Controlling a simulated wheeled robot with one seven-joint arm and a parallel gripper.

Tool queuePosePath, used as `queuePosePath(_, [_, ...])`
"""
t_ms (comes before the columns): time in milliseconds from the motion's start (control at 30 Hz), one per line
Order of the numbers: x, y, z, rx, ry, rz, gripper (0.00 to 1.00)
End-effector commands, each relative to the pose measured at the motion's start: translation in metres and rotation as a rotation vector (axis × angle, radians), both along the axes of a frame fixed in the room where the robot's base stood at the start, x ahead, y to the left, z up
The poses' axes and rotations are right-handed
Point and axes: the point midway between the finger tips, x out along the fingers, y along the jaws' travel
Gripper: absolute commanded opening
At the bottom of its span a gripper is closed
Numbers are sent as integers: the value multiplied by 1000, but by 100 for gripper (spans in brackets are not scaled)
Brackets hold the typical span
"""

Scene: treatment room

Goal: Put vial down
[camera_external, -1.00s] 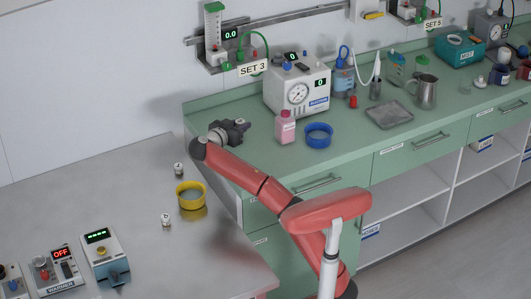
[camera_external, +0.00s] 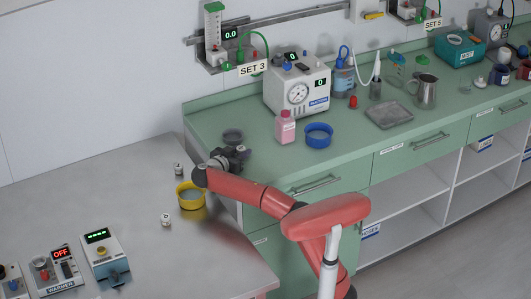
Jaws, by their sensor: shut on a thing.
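My gripper (camera_external: 238,154) is above the left end of the green counter, near its front edge. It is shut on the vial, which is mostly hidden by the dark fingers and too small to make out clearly. Two small white-labelled vials stand on the steel table to the left: one (camera_external: 178,168) behind the yellow bowl (camera_external: 183,202), the other (camera_external: 166,219) in front of it. A dark round dish (camera_external: 232,136) sits on the counter just behind my gripper.
On the green counter (camera_external: 340,160), a pink bottle (camera_external: 285,129), a blue ring-shaped dish (camera_external: 318,141) and a white gauge machine (camera_external: 298,92) stand to the right of my gripper. A grey tray (camera_external: 389,115) lies farther right. The steel table (camera_external: 110,190) has free room.

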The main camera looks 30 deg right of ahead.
Motion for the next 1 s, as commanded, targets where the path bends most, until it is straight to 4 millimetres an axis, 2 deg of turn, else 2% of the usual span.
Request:
queuePosePath(200, [0, 0, -6, 0, 0, 0, 6])
queuePosePath(233, [0, 0, -5, 0, 0, 0, 30])
queuePosePath(400, [0, 0, -4, 0, 0, 0, 50])
queuePosePath(667, [0, 0, -3, 0, 0, 0, 50])
queuePosePath(767, [0, 0, 3, 0, 0, 0, 50])
queuePosePath(967, [-14, 31, 4, 0, 0, 5, 50])
queuePosePath(1000, [-13, 27, 18, 2, -4, -1, 50])
